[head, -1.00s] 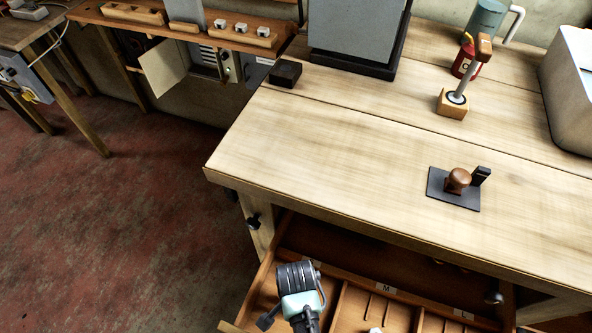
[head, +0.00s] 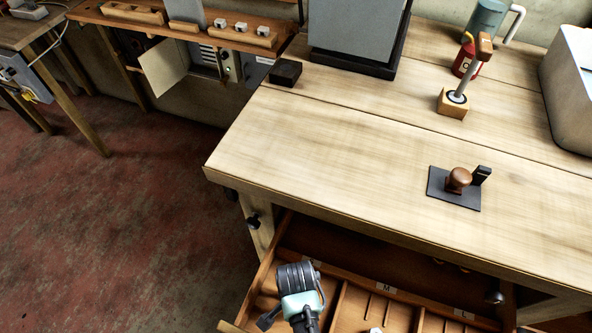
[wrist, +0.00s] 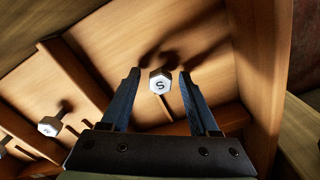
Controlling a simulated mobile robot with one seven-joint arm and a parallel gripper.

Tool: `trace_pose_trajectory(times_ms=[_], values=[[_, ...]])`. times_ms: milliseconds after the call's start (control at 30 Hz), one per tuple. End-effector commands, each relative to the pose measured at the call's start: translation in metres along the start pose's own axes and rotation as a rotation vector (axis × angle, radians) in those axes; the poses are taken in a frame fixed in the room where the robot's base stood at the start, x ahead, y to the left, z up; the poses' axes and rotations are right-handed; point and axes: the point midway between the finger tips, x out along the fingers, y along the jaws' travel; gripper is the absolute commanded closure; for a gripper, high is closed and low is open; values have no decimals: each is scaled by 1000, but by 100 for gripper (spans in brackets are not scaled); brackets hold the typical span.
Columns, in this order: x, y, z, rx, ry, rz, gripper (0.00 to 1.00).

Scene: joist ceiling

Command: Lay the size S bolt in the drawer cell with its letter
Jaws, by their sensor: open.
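The size S bolt (wrist: 160,82) shows its white hexagonal head, marked S, in the wrist view. It is inside the wooden drawer (head: 345,277), in the end cell beside the drawer's side wall. My gripper (wrist: 159,74) is open, with one dark finger on each side of the bolt head and a visible gap at both sides. The bolt's shank is hidden behind its head. In the head view my gripper is over the left part of the drawer, and its fingers and the S bolt are out of sight. Cell labels M (head: 386,288) and L (head: 464,314) show there.
Another white-headed bolt (wrist: 50,125) stands in the neighbouring cell, its letter unclear, with a further one at the left edge. Thin wooden dividers (wrist: 75,75) separate the cells. The workbench top (head: 330,150) overhangs the drawer's back. A black plate with a brown knob (head: 458,180) sits on it.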

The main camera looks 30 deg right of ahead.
Motion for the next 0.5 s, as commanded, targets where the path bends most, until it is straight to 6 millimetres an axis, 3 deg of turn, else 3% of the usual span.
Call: trace_pose_trajectory(times_ms=[500], values=[[-100, -1, 0, 0, 2, -4, 39]])
